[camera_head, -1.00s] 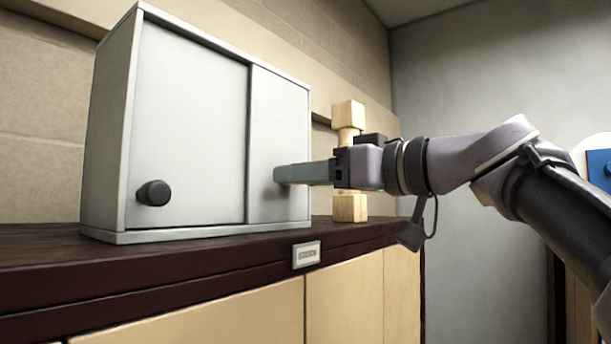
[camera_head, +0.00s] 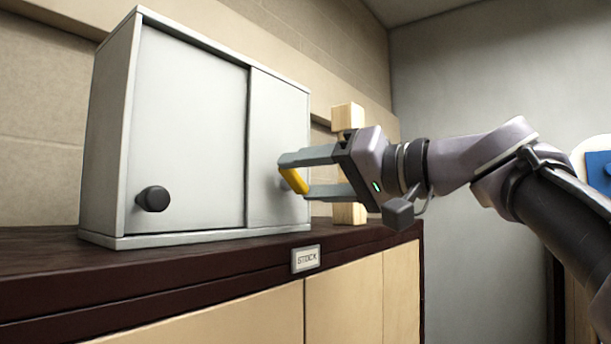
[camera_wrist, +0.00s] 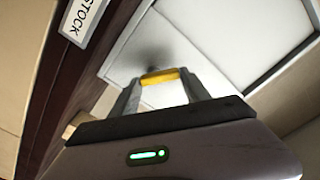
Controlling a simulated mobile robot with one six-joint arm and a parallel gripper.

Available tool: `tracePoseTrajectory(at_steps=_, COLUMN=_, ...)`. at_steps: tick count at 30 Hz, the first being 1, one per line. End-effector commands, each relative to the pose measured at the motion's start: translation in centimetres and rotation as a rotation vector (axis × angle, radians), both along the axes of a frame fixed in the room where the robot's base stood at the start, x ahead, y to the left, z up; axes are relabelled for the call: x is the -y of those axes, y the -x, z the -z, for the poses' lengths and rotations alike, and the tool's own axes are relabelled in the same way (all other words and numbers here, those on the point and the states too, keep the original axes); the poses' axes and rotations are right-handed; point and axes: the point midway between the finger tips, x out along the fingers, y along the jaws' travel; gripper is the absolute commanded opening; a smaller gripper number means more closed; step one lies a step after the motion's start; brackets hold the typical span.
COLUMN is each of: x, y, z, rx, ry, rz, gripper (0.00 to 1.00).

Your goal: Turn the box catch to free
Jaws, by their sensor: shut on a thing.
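The grey box (camera_head: 190,140) stands on the dark cabinet top, with two front panels and a round black knob (camera_head: 153,198) at the lower left. The box catch is a yellow bar (camera_head: 294,181) in front of the right panel, tilted in the head view. My gripper (camera_head: 294,177) is shut on the catch, with one finger at each end of the bar. In the wrist view the catch (camera_wrist: 160,77) spans between my two fingertips. The catch's mount behind it is mostly hidden in shadow.
A pale wooden post with blocks (camera_head: 348,117) stands behind my gripper, right of the box. A "STOCK" label (camera_head: 306,258) is on the cabinet's front edge. The dark top (camera_head: 50,250) is clear in front of the box.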

Motion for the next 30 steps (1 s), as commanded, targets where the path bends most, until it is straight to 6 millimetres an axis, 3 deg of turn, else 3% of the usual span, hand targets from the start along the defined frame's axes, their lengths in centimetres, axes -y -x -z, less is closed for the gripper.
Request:
tracePoseTrajectory(at_steps=18, x=0.30, y=-0.37, z=-0.27, rx=-0.452, ry=-0.353, rz=0.000, gripper=0.14)
tracePoseTrajectory(at_steps=30, x=0.41, y=-0.50, z=-0.22, rx=-0.659, ry=-0.516, rz=-0.001, gripper=0.14)
